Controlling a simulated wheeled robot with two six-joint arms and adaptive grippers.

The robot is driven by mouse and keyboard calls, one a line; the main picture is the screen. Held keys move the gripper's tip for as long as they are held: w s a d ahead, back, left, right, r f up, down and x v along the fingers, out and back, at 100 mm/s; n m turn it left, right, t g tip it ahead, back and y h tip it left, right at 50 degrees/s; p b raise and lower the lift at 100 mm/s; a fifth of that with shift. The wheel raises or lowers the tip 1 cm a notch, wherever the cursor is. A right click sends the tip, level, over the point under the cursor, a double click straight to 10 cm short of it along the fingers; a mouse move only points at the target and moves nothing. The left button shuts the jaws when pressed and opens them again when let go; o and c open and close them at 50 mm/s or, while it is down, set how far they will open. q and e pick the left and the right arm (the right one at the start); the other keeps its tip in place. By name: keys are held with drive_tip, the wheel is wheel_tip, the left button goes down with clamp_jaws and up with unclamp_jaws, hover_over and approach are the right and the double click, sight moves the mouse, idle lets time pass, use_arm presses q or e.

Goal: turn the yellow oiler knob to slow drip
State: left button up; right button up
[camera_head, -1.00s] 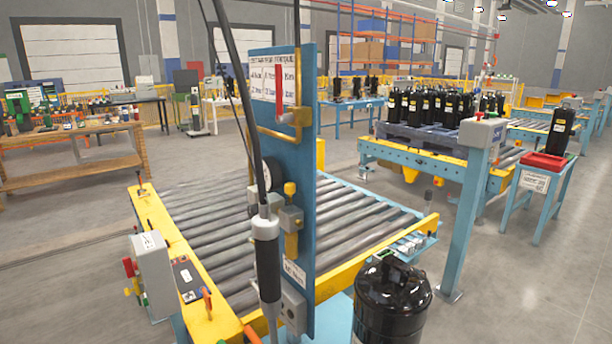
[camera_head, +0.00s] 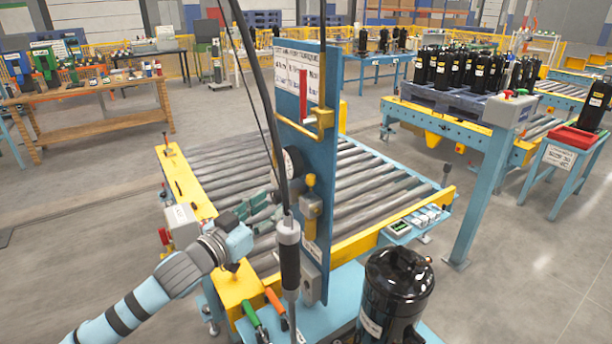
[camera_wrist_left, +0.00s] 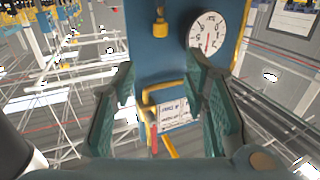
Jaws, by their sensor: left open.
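The yellow oiler knob (camera_head: 310,181) sits on top of a brass-coloured oiler body (camera_head: 312,207) on the blue upright panel (camera_head: 330,140). In the left wrist view, which looks upside down, the knob (camera_wrist_left: 160,30) shows at the top centre, beyond the fingers. My left gripper (camera_head: 262,213) is left of the panel, lower than the knob and apart from it. Its dark green fingers (camera_wrist_left: 160,78) are spread with nothing between them. A hanging tool partly covers the area between gripper and oiler in the head view. My right gripper is not in view.
A round gauge (camera_wrist_left: 207,36) is beside the knob. A hanging tool (camera_head: 289,255) with a black cable is in front of the panel. A yellow pipe (camera_wrist_left: 165,85) runs along the panel. A black compressor (camera_head: 397,290) stands front right; a roller conveyor (camera_head: 370,195) lies behind.

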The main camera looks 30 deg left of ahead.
sight(308, 180)
use_arm(q)
drive_tip(key=w, duration=0.4)
drive_tip(key=w+d+b, duration=0.1)
drive_tip(key=w, duration=0.3)
drive_tip(key=w+d+b, duration=0.1)
drive_tip(key=w, duration=0.4)
drive_tip(key=shift+f, duration=0.3)
drive_tip(key=shift+w, duration=0.55)
drive_tip(key=shift+b, duration=0.3)
clamp_jaws()
